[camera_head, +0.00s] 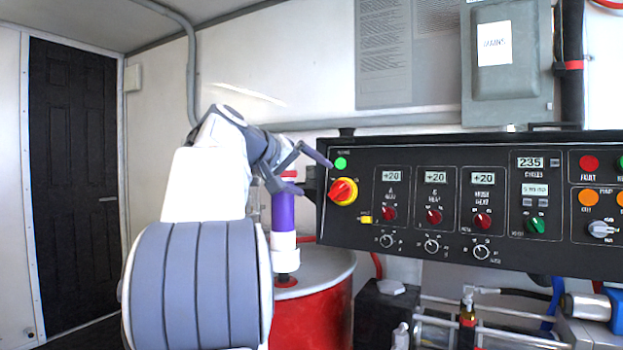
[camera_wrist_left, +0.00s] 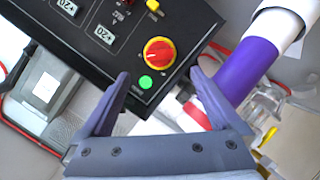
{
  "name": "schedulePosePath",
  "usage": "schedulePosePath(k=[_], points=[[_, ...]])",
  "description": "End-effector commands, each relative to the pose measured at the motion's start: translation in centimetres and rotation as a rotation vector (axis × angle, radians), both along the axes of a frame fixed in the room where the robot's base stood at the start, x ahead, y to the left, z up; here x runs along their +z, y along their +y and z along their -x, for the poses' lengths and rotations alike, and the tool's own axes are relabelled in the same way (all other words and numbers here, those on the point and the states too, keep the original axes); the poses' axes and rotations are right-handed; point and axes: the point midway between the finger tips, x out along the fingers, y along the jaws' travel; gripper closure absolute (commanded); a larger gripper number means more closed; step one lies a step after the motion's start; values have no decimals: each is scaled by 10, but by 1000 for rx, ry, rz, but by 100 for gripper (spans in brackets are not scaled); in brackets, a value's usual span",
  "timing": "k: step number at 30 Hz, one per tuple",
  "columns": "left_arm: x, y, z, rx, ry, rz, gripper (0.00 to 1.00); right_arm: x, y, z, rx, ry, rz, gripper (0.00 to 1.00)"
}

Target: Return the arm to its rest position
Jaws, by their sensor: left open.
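My left arm reaches in from the left of the head view. My left gripper (camera_head: 316,176) is open in front of the left end of the black control panel (camera_head: 450,250). In the left wrist view the two fingers of the gripper (camera_wrist_left: 161,76) stand apart. The red and yellow rotary knob (camera_wrist_left: 159,52) and the lit green lamp (camera_wrist_left: 145,82) show between and beyond them. The fingers hold nothing. In the head view the knob (camera_head: 343,191) sits just below and right of the fingertips. Whether a finger touches the panel I cannot tell. My right gripper is out of view.
A purple and white pump tube (camera_head: 283,212) stands on a red drum (camera_head: 318,308) close behind my left gripper. A grey electrical box (camera_head: 507,60) hangs above the panel. Pipes and fittings (camera_head: 480,325) lie below it. A dark door (camera_head: 72,180) is at far left.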

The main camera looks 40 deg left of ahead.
Motion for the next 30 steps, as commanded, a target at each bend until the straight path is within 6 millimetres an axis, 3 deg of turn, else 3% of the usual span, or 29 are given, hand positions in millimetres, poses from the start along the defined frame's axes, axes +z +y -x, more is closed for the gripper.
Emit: schedulePosePath(k=[11,14,16,20,23,26,30], points=[[-1,-1,-1,-1,1,0,3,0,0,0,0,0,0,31],[-9,-11,-8,-22,19,8,3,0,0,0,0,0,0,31],[-23,-31,-19,-59,52,20,3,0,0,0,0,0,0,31],[-70,-97,-45,-176,164,40,3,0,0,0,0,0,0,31],[-115,-160,-54,-286,273,37,3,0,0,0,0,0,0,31],[-159,-223,-49,-400,382,10,3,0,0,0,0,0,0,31],[-221,-306,-20,-572,533,-63,3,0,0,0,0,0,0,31]])
